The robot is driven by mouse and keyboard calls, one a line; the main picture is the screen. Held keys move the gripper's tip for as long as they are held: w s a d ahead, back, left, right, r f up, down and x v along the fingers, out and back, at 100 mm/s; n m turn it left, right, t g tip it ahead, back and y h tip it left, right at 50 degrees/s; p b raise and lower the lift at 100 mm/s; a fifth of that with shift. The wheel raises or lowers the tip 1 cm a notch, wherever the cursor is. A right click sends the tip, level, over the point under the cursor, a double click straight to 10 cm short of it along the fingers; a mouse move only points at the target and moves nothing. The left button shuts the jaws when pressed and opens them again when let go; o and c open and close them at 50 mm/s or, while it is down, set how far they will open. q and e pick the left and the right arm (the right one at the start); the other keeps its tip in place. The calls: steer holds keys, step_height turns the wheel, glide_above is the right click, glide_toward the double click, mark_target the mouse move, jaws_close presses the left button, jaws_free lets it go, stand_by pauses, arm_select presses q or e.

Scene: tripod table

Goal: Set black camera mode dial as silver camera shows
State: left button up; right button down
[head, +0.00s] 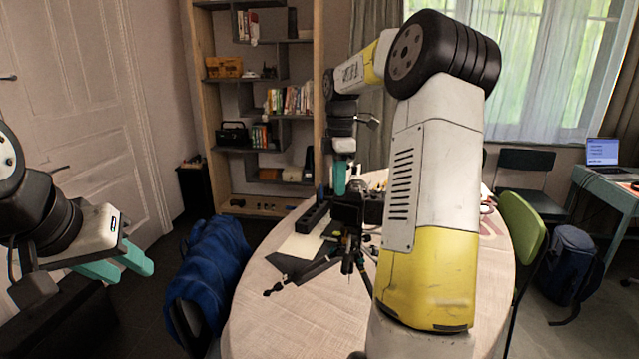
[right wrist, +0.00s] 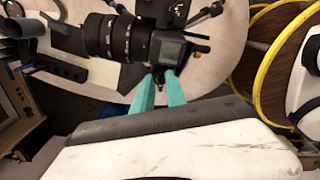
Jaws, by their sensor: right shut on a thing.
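The black camera (head: 346,213) stands on a tripod (head: 312,266) on the round table. In the right wrist view the black camera (right wrist: 172,48) has its long lens pointing left. My right gripper (head: 340,188) comes down on the camera from above. In the right wrist view its teal fingers (right wrist: 160,80) are close together at the camera's edge, shut on the small mode dial (right wrist: 158,75). The dial is mostly hidden and its marks are unreadable. My left gripper (head: 128,266) is open and empty, left of the table. I cannot make out the silver camera.
The round table (head: 275,318) has a black long case (head: 312,217) and flat sheets (head: 300,246) near the tripod. A blue jacket (head: 213,262) hangs on a chair at the table's left. A green chair (head: 522,228) stands at its right.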

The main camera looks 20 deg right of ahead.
steer(key=c, duration=1.3)
jaws_free()
steer(key=shift+c, duration=0.2)
steer(key=shift+m, duration=0.3)
